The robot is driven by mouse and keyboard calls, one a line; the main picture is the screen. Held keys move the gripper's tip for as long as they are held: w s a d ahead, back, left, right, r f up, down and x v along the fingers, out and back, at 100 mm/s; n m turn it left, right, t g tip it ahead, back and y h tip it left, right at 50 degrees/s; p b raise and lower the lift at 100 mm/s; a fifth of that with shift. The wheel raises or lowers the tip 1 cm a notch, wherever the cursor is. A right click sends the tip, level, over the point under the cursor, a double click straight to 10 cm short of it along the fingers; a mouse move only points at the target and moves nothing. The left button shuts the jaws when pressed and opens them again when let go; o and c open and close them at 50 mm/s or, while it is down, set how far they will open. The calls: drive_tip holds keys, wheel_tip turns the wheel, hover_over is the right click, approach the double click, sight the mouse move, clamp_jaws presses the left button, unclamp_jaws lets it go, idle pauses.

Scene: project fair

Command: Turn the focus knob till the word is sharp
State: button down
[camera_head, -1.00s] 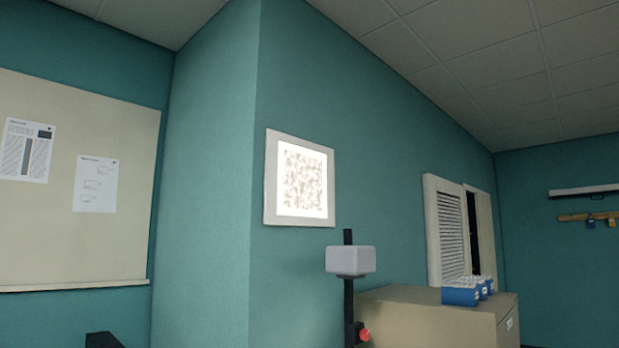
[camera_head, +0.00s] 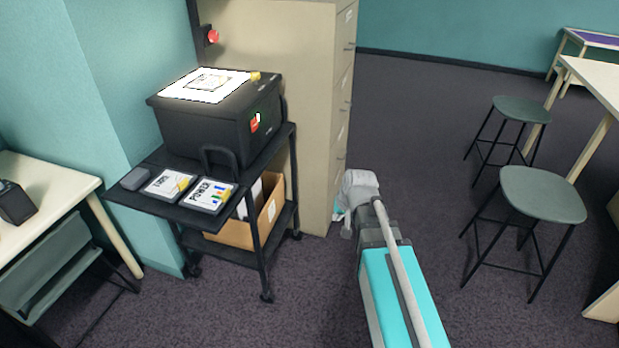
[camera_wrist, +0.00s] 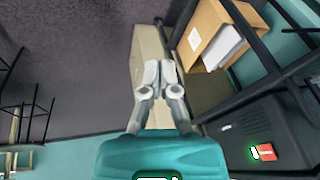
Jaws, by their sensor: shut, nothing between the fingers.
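A black overhead projector (camera_head: 205,125) stands on a black cart, its top lit white with a small dark-marked sheet on it. A red knob (camera_head: 213,36) sits on the projector's post at the top of the head view. A red switch (camera_head: 255,123) with a green glow is on the projector's side; it also shows in the wrist view (camera_wrist: 263,153). The projected word is out of view. My gripper (camera_wrist: 160,74) is shut and empty in the wrist view, in front of the beige cabinet and apart from the knob.
The cart (camera_head: 150,200) holds labelled cards (camera_head: 209,195) on its front shelf and a cardboard box (camera_head: 245,220) below. A beige filing cabinet (camera_head: 290,60) stands behind. A table (camera_head: 40,200) is at left, stools (camera_head: 540,195) at right. The carpet between is open.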

drive_tip(key=s+d+g+h, duration=0.1)
drive_tip(key=s+d, duration=0.2)
drive_tip(key=s, duration=0.3)
drive_tip(key=s+d+f+g+h, duration=0.1)
drive_tip(key=s+d+g, duration=0.1)
drive_tip(key=s, duration=0.4)
drive_tip(key=shift+d+f+g, duration=0.15)
drive_tip(key=shift+d+g, duration=0.15)
drive_tip(key=shift+d, duration=0.6)
